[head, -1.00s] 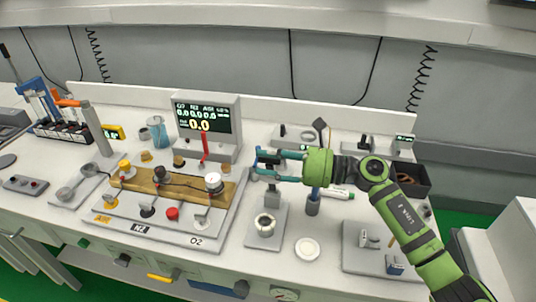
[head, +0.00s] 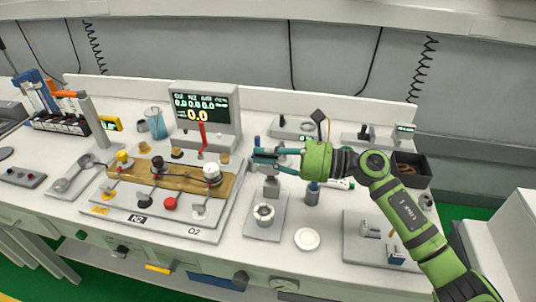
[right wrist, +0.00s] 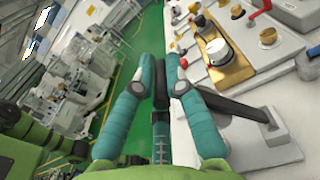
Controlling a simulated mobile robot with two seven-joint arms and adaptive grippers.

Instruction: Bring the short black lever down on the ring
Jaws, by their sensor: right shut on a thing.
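The pale ring (head: 264,212) sits on a small grey plate (head: 262,232) near the table's front, with a grey post (head: 271,187) rising behind it. My right gripper (head: 256,158) is above the post, reaching in from the right. Its fingers are shut at the tips (right wrist: 168,80). In the right wrist view, the short black lever (right wrist: 240,107) runs from a grey block towards the fingertips and passes behind one finger, so its held end is mostly hidden. The lever is raised, apart from the ring. My left gripper is out of view.
A white dish (head: 307,239) lies right of the ring plate.

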